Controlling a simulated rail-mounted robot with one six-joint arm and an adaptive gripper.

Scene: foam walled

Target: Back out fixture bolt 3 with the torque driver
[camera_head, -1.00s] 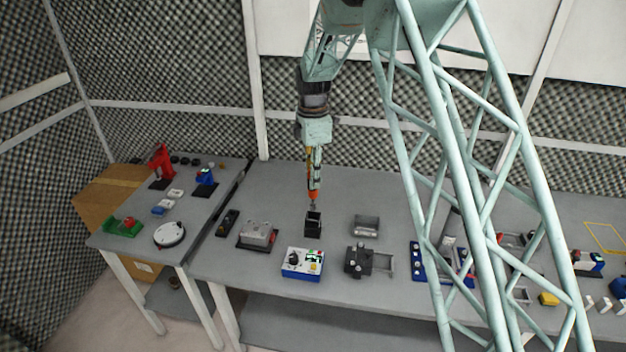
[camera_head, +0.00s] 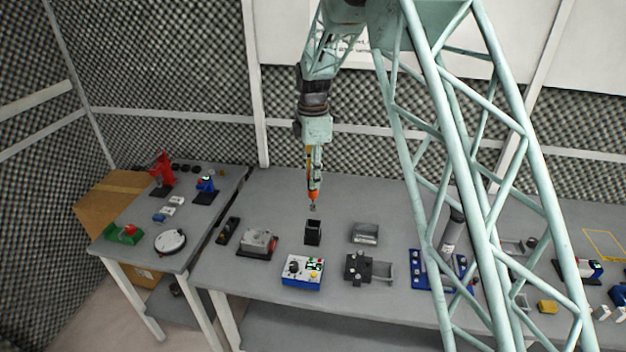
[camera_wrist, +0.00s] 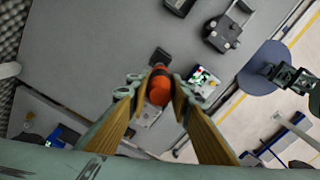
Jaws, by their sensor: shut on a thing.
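My gripper (camera_head: 314,165) is shut on the torque driver (camera_head: 313,194), which has an orange body and hangs upright with its tip down. In the wrist view the driver's orange end (camera_wrist: 159,88) sits between my fingers. The tip is above an open black square holder (camera_head: 313,235), apart from it; the holder also shows in the wrist view (camera_wrist: 160,57). A dark grey fixture block (camera_head: 357,267) with knobs or bolt heads stands to the right of the holder. A blue plate (camera_head: 420,283) with bolt-like posts is farther right, partly behind my frame. I cannot tell which bolt is number 3.
A blue-and-white box with a display (camera_head: 302,273) stands in front of the holder. A grey box on a dark base (camera_head: 258,243) is to the left, and a grey open tray (camera_head: 366,233) to the right. The bench behind the holder (camera_head: 280,190) is clear.

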